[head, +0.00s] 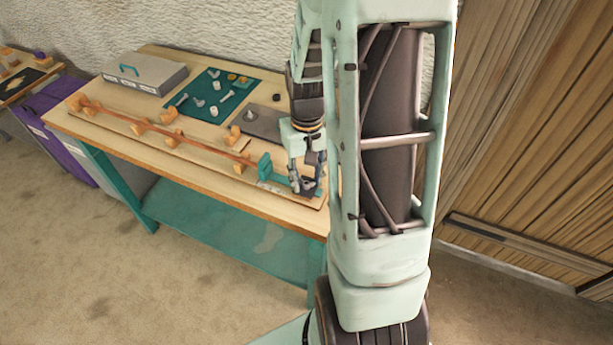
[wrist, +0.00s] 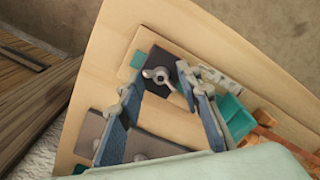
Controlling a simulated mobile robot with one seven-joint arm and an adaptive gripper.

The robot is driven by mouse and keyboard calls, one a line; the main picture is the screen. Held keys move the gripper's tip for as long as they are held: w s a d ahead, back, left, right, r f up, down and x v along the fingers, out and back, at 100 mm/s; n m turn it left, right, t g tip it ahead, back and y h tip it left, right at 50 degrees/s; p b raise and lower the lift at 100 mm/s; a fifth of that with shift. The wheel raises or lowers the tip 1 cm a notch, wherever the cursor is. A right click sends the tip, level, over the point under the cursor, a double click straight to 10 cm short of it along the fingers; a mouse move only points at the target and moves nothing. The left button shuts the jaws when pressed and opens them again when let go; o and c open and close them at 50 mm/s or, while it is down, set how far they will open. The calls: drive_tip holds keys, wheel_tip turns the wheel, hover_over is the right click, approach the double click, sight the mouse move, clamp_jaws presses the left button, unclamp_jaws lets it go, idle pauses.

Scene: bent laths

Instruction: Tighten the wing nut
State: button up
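The wing nut (wrist: 158,76) is a small light-grey metal piece on a dark square block (wrist: 165,62), seen in the wrist view. The block sits on a pale wooden board near the table's front right corner. My gripper (wrist: 157,82) is open. Its two blue-faced fingers stand apart, and the wing nut shows between and slightly beyond their tips. I cannot tell the height of the fingertips over it. In the head view my gripper (head: 307,187) points down over the dark block, and the wing nut cannot be made out there.
A thin bent lath (head: 150,126) runs between wooden blocks to a teal clamp (head: 264,166). A green mat (head: 203,104) holds loose hardware. A grey toolbox (head: 143,76) stands at the back left, and a dark grey plate (head: 262,124) lies behind the clamp.

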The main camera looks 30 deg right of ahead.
sight(306, 183)
wheel_tip(306, 183, up, 12)
idle(0.6)
drive_tip(key=shift+w+a, duration=0.1)
idle(0.4)
